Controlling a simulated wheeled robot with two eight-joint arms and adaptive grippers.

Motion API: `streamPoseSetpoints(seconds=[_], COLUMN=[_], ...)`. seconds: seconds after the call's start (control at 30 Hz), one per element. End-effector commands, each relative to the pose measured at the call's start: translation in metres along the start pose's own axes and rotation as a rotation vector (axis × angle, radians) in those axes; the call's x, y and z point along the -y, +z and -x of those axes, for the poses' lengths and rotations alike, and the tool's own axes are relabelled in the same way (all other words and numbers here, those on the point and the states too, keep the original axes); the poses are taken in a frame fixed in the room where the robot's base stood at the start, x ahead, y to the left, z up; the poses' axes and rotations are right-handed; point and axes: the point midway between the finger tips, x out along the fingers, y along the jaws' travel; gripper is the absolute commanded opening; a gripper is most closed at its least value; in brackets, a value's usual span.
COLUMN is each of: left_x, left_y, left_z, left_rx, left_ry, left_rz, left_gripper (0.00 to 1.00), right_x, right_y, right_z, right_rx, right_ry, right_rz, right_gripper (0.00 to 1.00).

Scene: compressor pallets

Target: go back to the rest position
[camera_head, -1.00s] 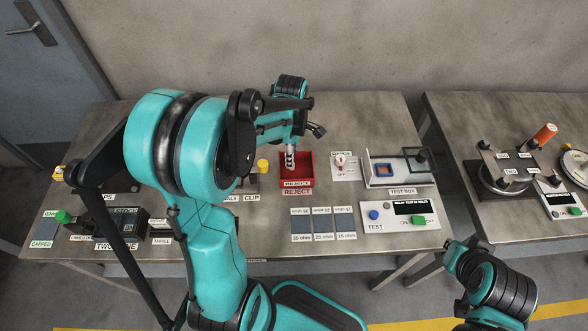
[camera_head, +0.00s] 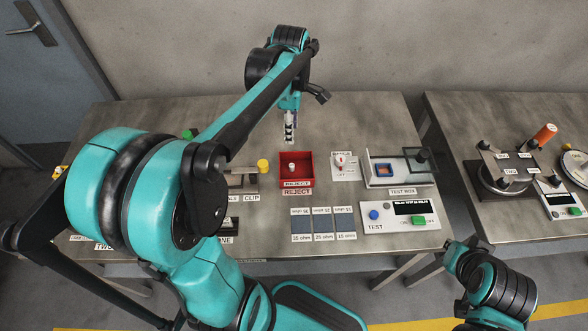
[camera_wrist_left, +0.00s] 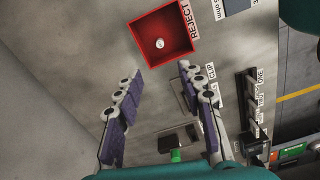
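My left gripper (camera_head: 290,128) is above the table, just behind the red reject bin (camera_head: 310,176). In the left wrist view, its two fingers (camera_wrist_left: 160,100) stand apart with nothing between them. The reject bin (camera_wrist_left: 136,28) shows beyond the fingertips there, with a small pale round part (camera_wrist_left: 160,44) on its floor. That part also shows in the bin in the head view (camera_head: 292,167). My right arm is at the lower right of the head view; its fingers are not visible.
The table (camera_head: 365,112) also holds a switch (camera_head: 340,162), a test box (camera_head: 400,182), a test panel (camera_head: 375,225) and several relay pads (camera_head: 322,222). A second table (camera_head: 455,115) with a turntable stands at right. The table's back strip is bare.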

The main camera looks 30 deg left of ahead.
Motion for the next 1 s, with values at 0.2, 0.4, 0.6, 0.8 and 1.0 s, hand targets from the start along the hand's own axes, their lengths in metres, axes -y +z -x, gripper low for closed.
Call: streamPoseSetpoints(seconds=[0.2, 0.4, 0.6, 0.8, 1.0], left_x=[0.0, 0.0, 0.021, 0.072, 0.116], left_y=[0.0, 0.0, 0.011, 0.035, 0.052], left_z=[0.0, 0.0, 0.006, 0.008, -0.004], left_rx=[0.0, 0.0, 0.002, -0.058, -0.223], left_ry=[0.0, 0.001, 0.076, 0.282, 0.478], left_rz=[0.0, -0.003, -0.232, -0.852, -1.451], left_gripper=[0.39, 0.39, 0.39, 0.39, 0.39], right_x=[0.0, 0.0, 0.0, 0.0, 0.0], right_y=[0.0, 0.0, 0.0, 0.0, 0.0], right_z=[0.0, 0.0, 0.0, 0.0, 0.0], right_rx=[0.0, 0.0, 0.0, 0.0, 0.0], right_ry=[0.0, 0.0, 0.0, 0.0, 0.0], right_rz=[0.0, 0.0, 0.0, 0.0, 0.0], right_gripper=[0.0, 0.0, 0.0, 0.0, 0.0])
